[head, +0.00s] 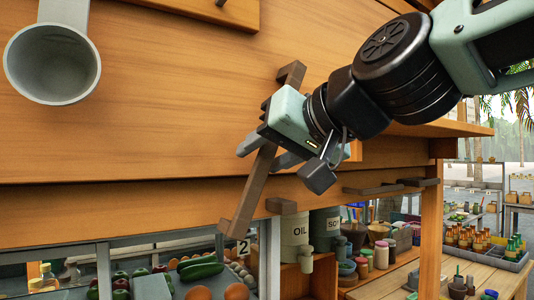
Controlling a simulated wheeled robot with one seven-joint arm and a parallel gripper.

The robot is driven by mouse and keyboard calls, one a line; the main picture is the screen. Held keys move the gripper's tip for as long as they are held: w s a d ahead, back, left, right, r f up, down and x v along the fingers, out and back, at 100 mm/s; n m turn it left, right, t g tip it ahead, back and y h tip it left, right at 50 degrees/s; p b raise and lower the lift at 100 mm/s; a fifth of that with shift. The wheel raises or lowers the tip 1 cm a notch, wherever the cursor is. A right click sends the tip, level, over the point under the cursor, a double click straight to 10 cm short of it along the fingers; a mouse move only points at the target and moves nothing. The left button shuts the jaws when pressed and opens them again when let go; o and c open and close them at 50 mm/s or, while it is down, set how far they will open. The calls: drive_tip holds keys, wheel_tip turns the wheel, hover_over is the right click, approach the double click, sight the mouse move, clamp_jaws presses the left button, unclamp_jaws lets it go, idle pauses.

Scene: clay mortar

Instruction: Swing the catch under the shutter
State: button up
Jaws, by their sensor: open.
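The catch looks to be the long brown wooden bar (250,195), slanting from upper right to lower left across the orange wooden front. Its middle is hidden behind my gripper, and its upper end shows above. My gripper (264,156) is open, with one finger on each side of the bar. I cannot tell whether either finger touches it. The shutter seems to be the broad wooden panel (150,120) behind the bar. The bar's lower end hangs below the panel's bottom edge, over the lower board.
A small brown block (282,206) sticks out right of the bar's lower end. A grey cup-like cylinder (52,65) projects at upper left. A bottle crate (490,246) stands on the table at right.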

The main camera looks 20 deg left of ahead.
clamp_jaws()
drive_tip(key=shift+w+d+f+n+t+h, duration=0.2)
drive_tip(key=shift+w+d+n+t+h, duration=0.1)
drive_tip(key=shift+w+d+n, duration=0.35)
drive_tip(key=shift+w+d+f+n+t+h, duration=0.15)
drive_tip(key=shift+w+d+n+t+h, duration=0.2)
drive_tip(key=shift+w+d, duration=0.35)
drive_tip(key=shift+w+d+f+n+t+h, duration=0.25)
drive_tip(key=shift+w+d+n, duration=0.35)
drive_tip(key=shift+w, duration=0.2)
unclamp_jaws()
